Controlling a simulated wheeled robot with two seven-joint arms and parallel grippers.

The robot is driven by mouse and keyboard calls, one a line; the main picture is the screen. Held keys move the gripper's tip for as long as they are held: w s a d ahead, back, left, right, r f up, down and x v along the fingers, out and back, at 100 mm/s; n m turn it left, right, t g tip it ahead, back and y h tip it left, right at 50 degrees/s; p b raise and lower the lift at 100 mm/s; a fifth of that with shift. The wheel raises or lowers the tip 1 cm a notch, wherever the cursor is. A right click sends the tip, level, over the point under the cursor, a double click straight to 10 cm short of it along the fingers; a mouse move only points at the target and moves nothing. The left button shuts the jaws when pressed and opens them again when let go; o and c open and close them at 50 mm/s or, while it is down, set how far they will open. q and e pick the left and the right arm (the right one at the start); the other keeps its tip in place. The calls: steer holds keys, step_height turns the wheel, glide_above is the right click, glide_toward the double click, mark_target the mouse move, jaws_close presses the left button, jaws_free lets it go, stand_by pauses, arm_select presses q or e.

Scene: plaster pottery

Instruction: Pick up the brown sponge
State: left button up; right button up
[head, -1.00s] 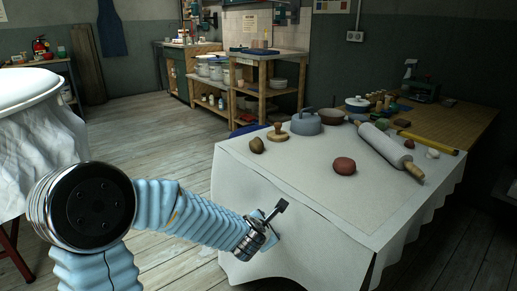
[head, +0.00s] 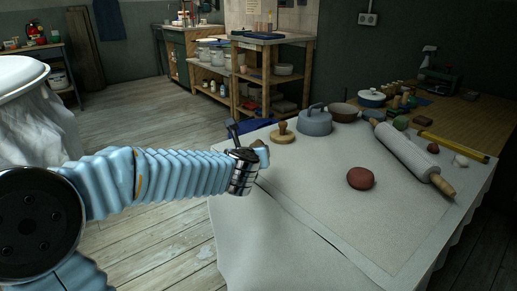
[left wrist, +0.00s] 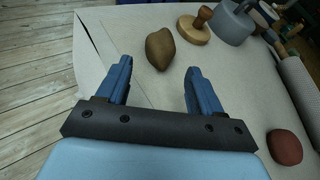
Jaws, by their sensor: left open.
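The brown sponge (left wrist: 160,49), a lemon-shaped brown lump, lies on the pale cloth of the table (head: 300,195). In the left wrist view it sits just beyond the fingertips and roughly between their lines, not touching them. In the head view it is mostly hidden behind my left gripper (head: 248,144). My left gripper also shows in the left wrist view (left wrist: 157,70); it is open and empty, at the table's near left corner. My right gripper is not in view.
A wooden stamp (head: 282,133) and a grey lidded pot (head: 315,122) stand just beyond the sponge. A red-brown clay lump (head: 361,178) and a rolling pin (head: 408,157) lie to the right.

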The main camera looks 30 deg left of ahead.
arm_select(q)
steer(key=p+x, duration=0.1)
steer(key=x, duration=0.8)
steer(key=shift+w, duration=0.2)
steer(key=c, duration=0.8)
